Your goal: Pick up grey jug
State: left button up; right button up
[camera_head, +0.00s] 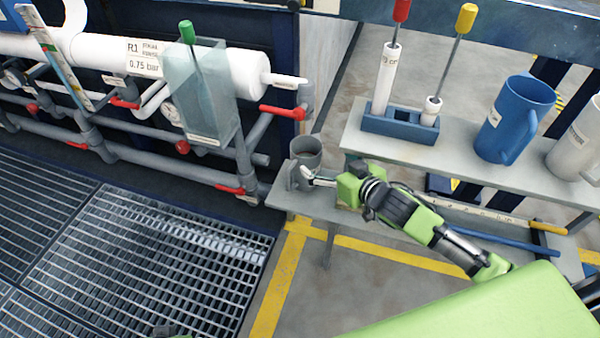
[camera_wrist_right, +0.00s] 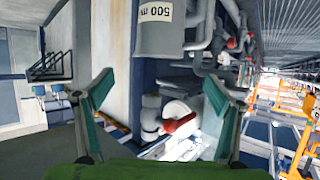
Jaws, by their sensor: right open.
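The grey jug (camera_head: 306,150) stands upright at the left end of the lower grey shelf. In the right wrist view the jug (camera_wrist_right: 160,38) shows at the top, with a white "500 ml" label, and its top is cut off. My right gripper (camera_head: 313,178) comes in from the right at the jug's front side, close to it. In the right wrist view its two fingers (camera_wrist_right: 160,88) are spread wide, with the jug beyond their tips and nothing held. Whether a finger touches the jug cannot be told.
A blue jug (camera_head: 516,118) and a white jug (camera_head: 578,143) stand on the upper shelf (camera_head: 455,157), beside a blue stand (camera_head: 400,125) with two tubes. Pipes with red valve handles run behind the grating (camera_head: 150,260). A blue rod (camera_head: 500,239) lies at the lower shelf's right.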

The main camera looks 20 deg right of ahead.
jog(key=shift+b+x, duration=1.45)
jog(key=shift+x, duration=4.5)
pick_arm(q)
jog(key=v, duration=0.6)
jog(key=shift+w+a, duration=0.1)
jog(key=shift+w, duration=0.05)
pick_arm(e)
jog(key=shift+r, duration=0.1)
jog(key=c, duration=1.9)
jog(key=shift+r, duration=0.1)
jog(key=shift+c, duration=1.3)
pick_arm(q)
jog(key=shift+r, duration=0.1)
pick_arm(e)
jog(key=shift+r, duration=0.1)
